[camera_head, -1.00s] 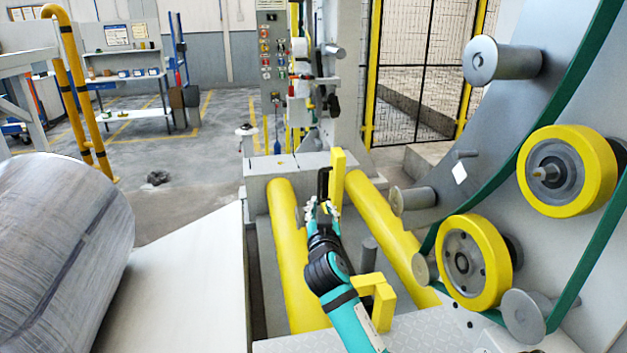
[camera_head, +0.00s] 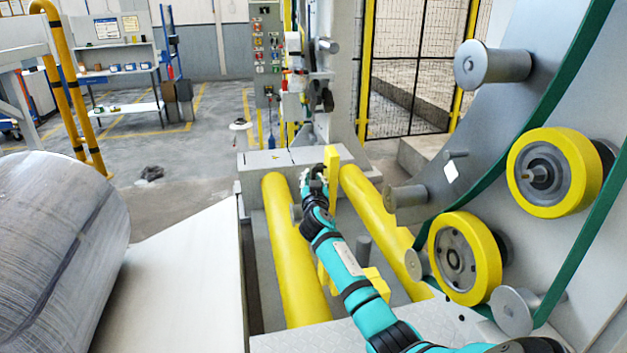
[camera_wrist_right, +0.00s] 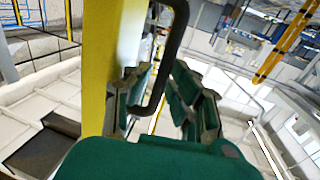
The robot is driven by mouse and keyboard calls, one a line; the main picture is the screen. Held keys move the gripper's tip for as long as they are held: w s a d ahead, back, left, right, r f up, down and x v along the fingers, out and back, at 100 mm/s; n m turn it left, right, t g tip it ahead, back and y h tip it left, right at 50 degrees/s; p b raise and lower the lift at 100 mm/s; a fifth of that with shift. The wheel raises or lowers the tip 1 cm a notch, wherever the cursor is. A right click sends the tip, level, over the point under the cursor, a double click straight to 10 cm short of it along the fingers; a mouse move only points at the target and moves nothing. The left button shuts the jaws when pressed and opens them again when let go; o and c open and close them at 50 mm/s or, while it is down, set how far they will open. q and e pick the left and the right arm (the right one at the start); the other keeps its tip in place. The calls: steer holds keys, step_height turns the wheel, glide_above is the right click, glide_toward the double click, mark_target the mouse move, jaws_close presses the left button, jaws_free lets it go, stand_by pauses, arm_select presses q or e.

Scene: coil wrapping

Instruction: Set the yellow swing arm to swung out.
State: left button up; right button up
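The yellow swing arm (camera_head: 332,168) shows as an upright yellow post between the two yellow rollers; more yellow parts (camera_head: 372,284) show beside my forearm, and my arm hides what lies between. In the right wrist view the post (camera_wrist_right: 103,70) stands close on the left, with a black handle (camera_wrist_right: 176,50) on it. My right gripper (camera_head: 316,178) is at the post's left side. In the right wrist view its fingers (camera_wrist_right: 165,98) are apart, with the handle's bar reaching between them. Contact cannot be told. My left gripper is not in view.
Yellow rollers (camera_head: 290,240) and (camera_head: 378,220) flank my right arm. A large grey wheel frame with yellow wheels (camera_head: 465,258) and a green belt stands at right. A metal coil (camera_head: 55,250) and white table (camera_head: 180,290) are at left. A control panel (camera_head: 266,50) stands behind.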

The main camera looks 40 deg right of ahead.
steer(key=shift+c, duration=0.4)
jaws_close()
steer(key=shift+f, duration=0.1)
